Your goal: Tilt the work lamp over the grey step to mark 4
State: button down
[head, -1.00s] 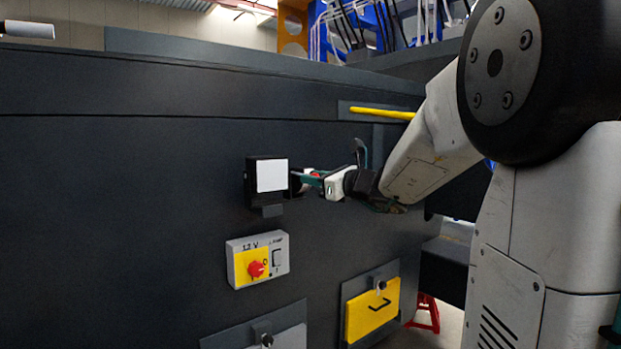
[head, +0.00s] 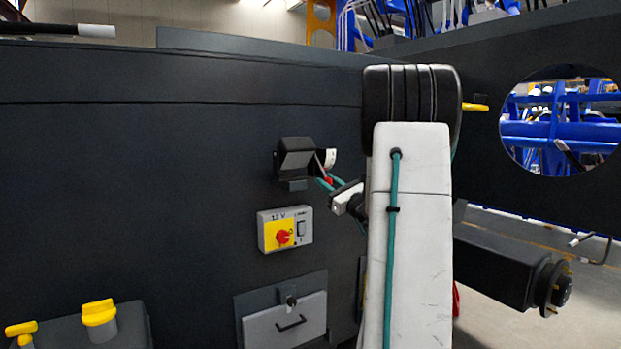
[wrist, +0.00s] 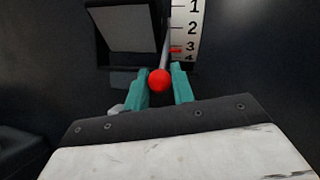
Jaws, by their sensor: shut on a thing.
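The work lamp (head: 296,153) is a dark box on the dark chassis wall, its face tilted, above the 12 V switch panel. In the wrist view the lamp (wrist: 131,27) is at the upper left. A lever with a red ball knob (wrist: 159,81) comes from its right side. A white scale (wrist: 187,25) with marks 1 to 4 stands beside it; the scale also shows in the head view (head: 331,158). A red pointer (wrist: 175,50) is between marks 3 and 4. My gripper (wrist: 160,76) has its teal fingers closed on the knob. I cannot identify the grey step.
The switch panel (head: 285,230) with a red knob is below the lamp. A grey hatch (head: 284,322) is lower still. A box with yellow caps (head: 118,329) is at the lower left. A yellow bar (head: 475,107) sticks out behind my arm. A dark axle (head: 500,268) extends at the right.

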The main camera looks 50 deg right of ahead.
jog(key=shift+w+d+f, duration=0.2)
jog(key=shift+w+f, duration=0.25)
jog(key=shift+w, duration=0.1)
jog(key=shift+w+d+f, duration=0.15)
jog(key=shift+w+f, duration=0.25)
jog(key=shift+w, duration=0.2)
jog(key=c, duration=1.2)
grip_release()
jog(key=shift+w, duration=0.1)
jog(key=shift+c, duration=0.2)
jog(key=v, duration=0.7)
jog(key=shift+s, duration=0.4)
